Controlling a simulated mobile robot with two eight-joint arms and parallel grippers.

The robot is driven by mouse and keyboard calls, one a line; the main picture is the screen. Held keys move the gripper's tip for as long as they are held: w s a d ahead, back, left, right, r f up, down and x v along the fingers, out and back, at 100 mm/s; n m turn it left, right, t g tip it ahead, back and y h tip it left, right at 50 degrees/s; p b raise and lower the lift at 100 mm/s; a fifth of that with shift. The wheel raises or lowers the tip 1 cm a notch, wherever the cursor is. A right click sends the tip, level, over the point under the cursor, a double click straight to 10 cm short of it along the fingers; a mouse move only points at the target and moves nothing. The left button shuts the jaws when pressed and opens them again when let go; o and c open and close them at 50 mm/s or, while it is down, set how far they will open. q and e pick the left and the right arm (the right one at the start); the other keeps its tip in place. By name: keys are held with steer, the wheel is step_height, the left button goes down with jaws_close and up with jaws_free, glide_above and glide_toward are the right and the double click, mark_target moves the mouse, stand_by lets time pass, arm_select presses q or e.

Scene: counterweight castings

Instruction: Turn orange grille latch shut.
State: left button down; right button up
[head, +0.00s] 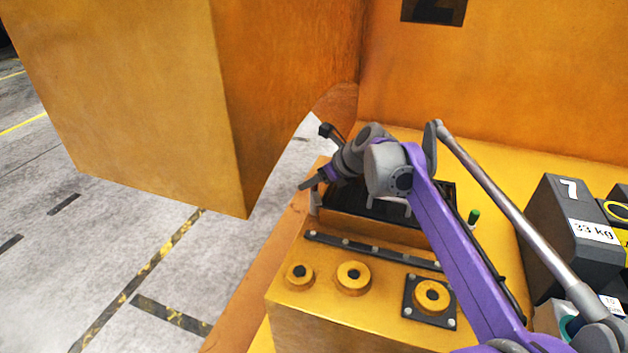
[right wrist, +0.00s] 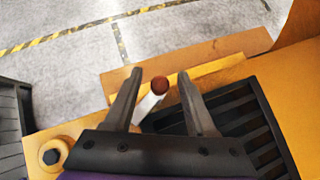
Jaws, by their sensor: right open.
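The latch shows in the right wrist view as a pale lever (right wrist: 147,106) with a reddish-brown round knob (right wrist: 159,86). It stands at the edge of the black slatted grille (right wrist: 238,118). My right gripper (right wrist: 161,74) is open, with one finger on each side of the lever and knob; I see no clear contact. In the head view the right gripper (head: 306,185) is at the left end of the grille (head: 345,207), and my arm hides much of the grille. I cannot tell the latch's exact turn. My left gripper is not in view.
The yellow housing carries a black bar (head: 345,243) and round bosses (head: 353,278) in front of the grille. A large orange block (head: 150,100) stands at left. A dark 33 kg weight (head: 568,235) stands at right. A green-topped pin (head: 474,216) is beside the grille.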

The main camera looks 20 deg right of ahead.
jaws_close()
stand_by(0.3)
stand_by(0.3)
steer(key=n+y+p, duration=0.1)
steer(key=n+g+p, duration=0.1)
steer(key=n+p, duration=0.1)
steer(key=shift+w+r+g+y, duration=0.1)
steer(key=shift+r+g+y, duration=0.05)
steer(key=shift+g+y, duration=0.2)
steer(key=n+g+y+p, duration=0.1)
steer(key=n+g+p, duration=0.1)
steer(key=n, duration=0.1)
steer(key=n+g+y+p, duration=0.1)
steer(key=n+g+p, duration=0.1)
steer(key=n+p, duration=0.1)
steer(key=shift+r, duration=0.1)
steer(key=shift+n+g+y+p, duration=0.25)
steer(key=shift+n+g+p, duration=1)
steer(key=shift+n, duration=0.25)
steer(key=shift+f, duration=0.2)
jaws_free()
